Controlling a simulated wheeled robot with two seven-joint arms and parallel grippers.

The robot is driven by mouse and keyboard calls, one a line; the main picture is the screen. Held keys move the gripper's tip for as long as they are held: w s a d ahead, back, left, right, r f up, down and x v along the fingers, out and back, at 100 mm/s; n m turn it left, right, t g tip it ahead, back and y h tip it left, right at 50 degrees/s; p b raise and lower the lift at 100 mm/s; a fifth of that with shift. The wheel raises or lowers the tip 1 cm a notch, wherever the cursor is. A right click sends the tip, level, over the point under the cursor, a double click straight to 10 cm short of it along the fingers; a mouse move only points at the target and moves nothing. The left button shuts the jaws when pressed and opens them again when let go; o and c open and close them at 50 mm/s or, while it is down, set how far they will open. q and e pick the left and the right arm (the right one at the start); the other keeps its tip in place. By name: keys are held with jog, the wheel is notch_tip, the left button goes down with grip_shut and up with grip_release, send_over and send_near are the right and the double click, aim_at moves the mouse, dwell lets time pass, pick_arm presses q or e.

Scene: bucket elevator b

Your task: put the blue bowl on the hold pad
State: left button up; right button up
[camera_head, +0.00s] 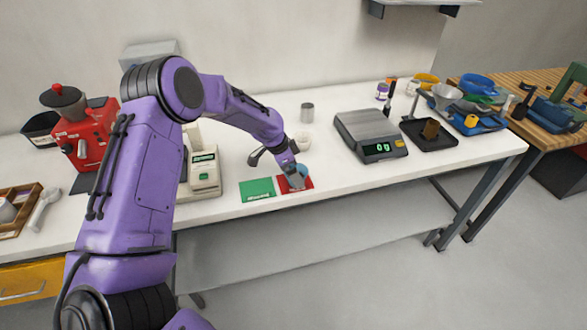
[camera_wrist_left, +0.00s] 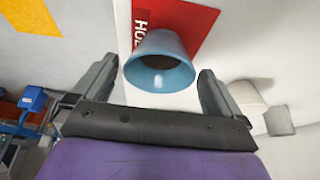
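The blue bowl (camera_head: 302,171) is at the red hold pad (camera_head: 296,187) on the white bench, partly hidden by my left gripper (camera_head: 292,173). In the left wrist view the bowl (camera_wrist_left: 160,72) has its opening toward the camera and overlaps the edge of the red pad (camera_wrist_left: 196,22), with part of the "HOLD" lettering showing. The fingers of my left gripper (camera_wrist_left: 160,75) stand apart on either side of the bowl, with visible gaps. I cannot tell whether the bowl's base is wholly on the pad. My right gripper is not in view.
A green pad (camera_head: 257,189) lies just left of the red pad. A beige instrument (camera_head: 204,172) stands further left, a white cup (camera_head: 302,141) behind, and a scale (camera_head: 370,136) to the right. The bench front right of the red pad is clear.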

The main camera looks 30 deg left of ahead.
pick_arm(q)
jog(key=shift+r, duration=0.25)
jog(key=b+v, duration=0.1)
jog(key=v, duration=1.1)
jog(key=shift+b, duration=0.4)
